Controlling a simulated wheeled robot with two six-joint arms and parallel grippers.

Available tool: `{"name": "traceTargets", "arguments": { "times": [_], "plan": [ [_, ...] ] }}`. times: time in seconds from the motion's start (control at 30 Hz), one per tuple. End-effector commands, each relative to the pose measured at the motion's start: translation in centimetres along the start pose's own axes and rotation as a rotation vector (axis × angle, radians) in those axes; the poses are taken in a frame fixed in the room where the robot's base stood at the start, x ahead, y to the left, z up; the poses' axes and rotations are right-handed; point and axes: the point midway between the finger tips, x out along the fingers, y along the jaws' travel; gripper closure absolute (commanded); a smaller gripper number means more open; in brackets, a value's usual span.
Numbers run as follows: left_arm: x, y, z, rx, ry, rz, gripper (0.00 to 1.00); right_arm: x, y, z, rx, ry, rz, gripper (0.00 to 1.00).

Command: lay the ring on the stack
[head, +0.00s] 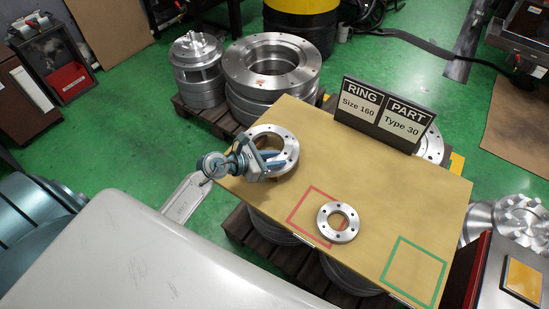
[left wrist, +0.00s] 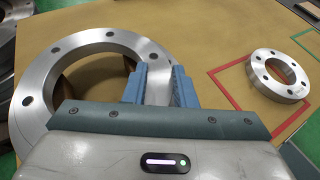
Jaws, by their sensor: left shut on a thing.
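A large metal ring (head: 291,150) with bolt holes is at the back left of the tan board. My left gripper (head: 268,161) is at this ring, its body over the near left side. In the left wrist view, the blue fingers of the left gripper (left wrist: 158,84) straddle the right part of the rim of the large ring (left wrist: 30,104) and are shut on it. I cannot tell whether the ring touches the board. A smaller thick ring (head: 350,232), also in the left wrist view (left wrist: 280,92), lies flat over the red square's edge. My right gripper is not in view.
The board (head: 430,190) carries a red square outline (head: 299,205), an empty green square outline (head: 416,240) and a dark sign (head: 383,122) reading "RING Size 160" and "PART Type 30". Behind it, large rings (head: 240,70) are stacked on a pallet beside another metal stack (head: 197,50).

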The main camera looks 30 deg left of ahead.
Motion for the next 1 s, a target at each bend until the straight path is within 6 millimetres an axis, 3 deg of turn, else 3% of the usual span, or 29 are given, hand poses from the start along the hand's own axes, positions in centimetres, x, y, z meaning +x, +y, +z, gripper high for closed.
{"name": "traceTargets", "arguments": {
  "times": [0.07, 0.1, 0.2, 0.57, 0.63, 1.0],
  "plan": [
    [0.1, 0.0, 0.0, 0.002, -0.002, 0.001, 1.00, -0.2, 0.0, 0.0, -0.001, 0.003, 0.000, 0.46],
    [0.0, 0.0, -0.1, 0.000, 0.000, 0.000, 0.68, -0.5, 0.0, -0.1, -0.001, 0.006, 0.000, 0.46],
    [0.0, 0.0, -0.1, 0.000, 0.000, 0.000, 0.54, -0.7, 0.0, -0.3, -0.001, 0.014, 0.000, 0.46],
    [-0.1, 0.0, 0.2, 0.000, 0.000, 0.000, 0.54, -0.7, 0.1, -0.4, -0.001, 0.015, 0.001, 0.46],
    [-0.4, 0.0, 0.4, 0.001, 0.001, 0.000, 0.54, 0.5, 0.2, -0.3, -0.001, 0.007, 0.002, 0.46],
    [-6.9, 0.0, 0.1, 0.004, 0.006, -0.002, 0.54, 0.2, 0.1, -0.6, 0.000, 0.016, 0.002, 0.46]
  ]
}}
